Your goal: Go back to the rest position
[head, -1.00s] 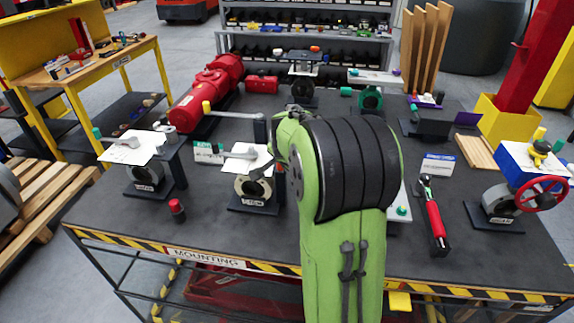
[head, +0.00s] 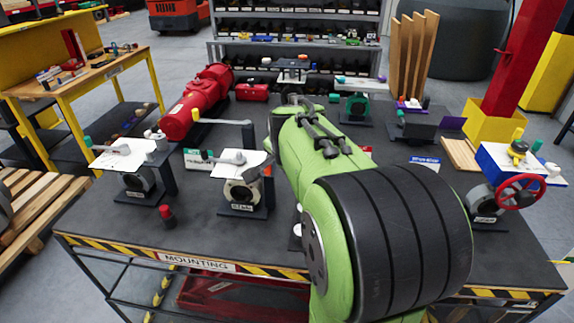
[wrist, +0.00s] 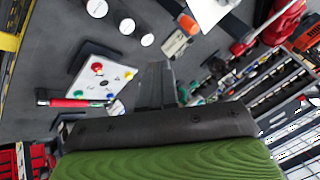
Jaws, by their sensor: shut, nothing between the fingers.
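My gripper (wrist: 155,84) shows in the wrist view as a dark pair of fingers close together, with nothing between them. It is above the dark grey mounting table (head: 110,215) and touches nothing that I can see. In the head view my green arm rises from the bottom, with its big black joint at the lower right, and hides the gripper. In the wrist view a white plate with coloured knobs (wrist: 104,72) and a red-handled tool (wrist: 75,102) lie left of the fingers.
Valves with white plates stand at the left (head: 138,182) and centre (head: 243,190) of the table. A red actuator (head: 198,100) lies behind them. A valve with a red handwheel (head: 520,192) stands at the right. A red post (head: 515,60) and shelves (head: 300,25) stand behind.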

